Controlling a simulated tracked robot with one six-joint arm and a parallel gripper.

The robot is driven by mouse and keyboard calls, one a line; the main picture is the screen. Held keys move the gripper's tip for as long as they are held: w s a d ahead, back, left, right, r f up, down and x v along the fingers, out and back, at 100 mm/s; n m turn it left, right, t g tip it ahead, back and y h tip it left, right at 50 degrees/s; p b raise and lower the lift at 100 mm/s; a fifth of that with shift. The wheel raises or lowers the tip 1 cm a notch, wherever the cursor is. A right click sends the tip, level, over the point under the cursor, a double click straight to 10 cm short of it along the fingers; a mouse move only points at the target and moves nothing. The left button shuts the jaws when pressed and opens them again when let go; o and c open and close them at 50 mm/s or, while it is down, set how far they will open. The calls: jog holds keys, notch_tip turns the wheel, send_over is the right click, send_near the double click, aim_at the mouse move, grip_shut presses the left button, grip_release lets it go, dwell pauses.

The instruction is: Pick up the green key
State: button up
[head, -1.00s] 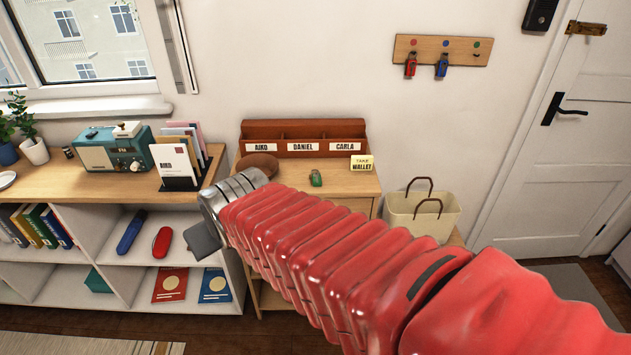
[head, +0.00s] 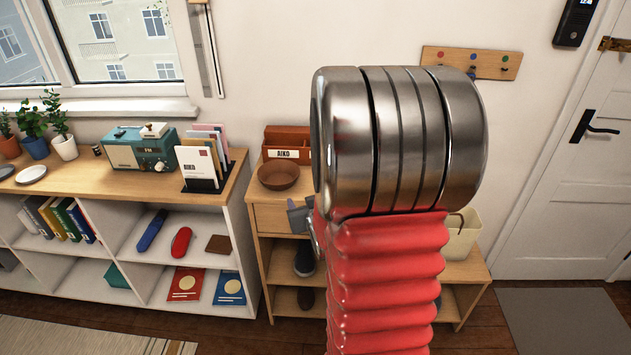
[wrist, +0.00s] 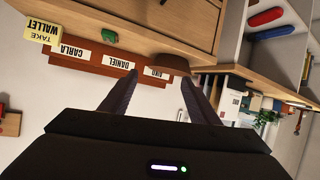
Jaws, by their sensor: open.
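A small green object, apparently the green key (wrist: 109,37), lies on the wooden cabinet top in front of the letter organiser (wrist: 95,58), between the DANIEL and CARLA labels. The wrist view is upside down. My steel and red arm hides the green object in the head view. My gripper (wrist: 159,77) is open, with nothing between its two dark fingers, and is apart from the green object. In the head view only a grey part of my gripper (head: 299,216) shows at the cabinet front, left of my arm.
A brown bowl (head: 278,177) stands on the cabinet's left. A yellow TAKE WALLET note (wrist: 42,30) is by the organiser. A hook board (head: 505,63) hangs on the wall, partly hidden. A shelf with a teal radio (head: 140,150) and letter rack (head: 205,187) stands left.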

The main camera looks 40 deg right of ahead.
jog(key=s+d+f+m+t+h, duration=0.1)
jog(key=s+d+f+m+h, duration=0.1)
jog(key=s+d+f, duration=0.3)
jog(key=s+d+h, duration=0.1)
jog(key=d, duration=0.3)
jog(key=shift+s+f+t, duration=0.35)
jog(key=shift+s+t, duration=0.05)
jog(key=shift+w, duration=0.1)
